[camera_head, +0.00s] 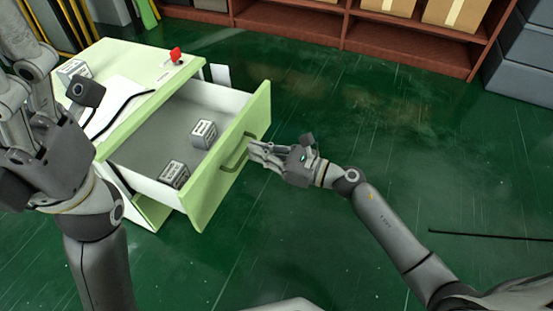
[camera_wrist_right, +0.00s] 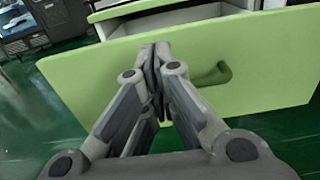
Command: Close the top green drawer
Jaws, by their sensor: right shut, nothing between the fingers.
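The top green drawer (camera_head: 235,160) is pulled far out of the cabinet (camera_head: 150,65), its grey inside showing. Its front with a curved green handle (camera_head: 236,152) faces my right gripper (camera_head: 254,151). My right gripper is shut and empty, its fingertips close to the drawer front by the handle. In the right wrist view the shut fingertips (camera_wrist_right: 157,50) stand before the green front (camera_wrist_right: 255,60), left of the handle (camera_wrist_right: 214,76); I cannot tell whether they touch. My left gripper (camera_head: 40,90) is raised at the left of the head view; its fingers are partly cut off.
Two small grey-white boxes (camera_head: 203,134) (camera_head: 174,173) lie in the drawer. A red object (camera_head: 176,55) and another small box (camera_head: 74,70) are on the cabinet top. A brown shelf (camera_head: 300,27) with cartons stands behind. The green floor at right is mostly clear.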

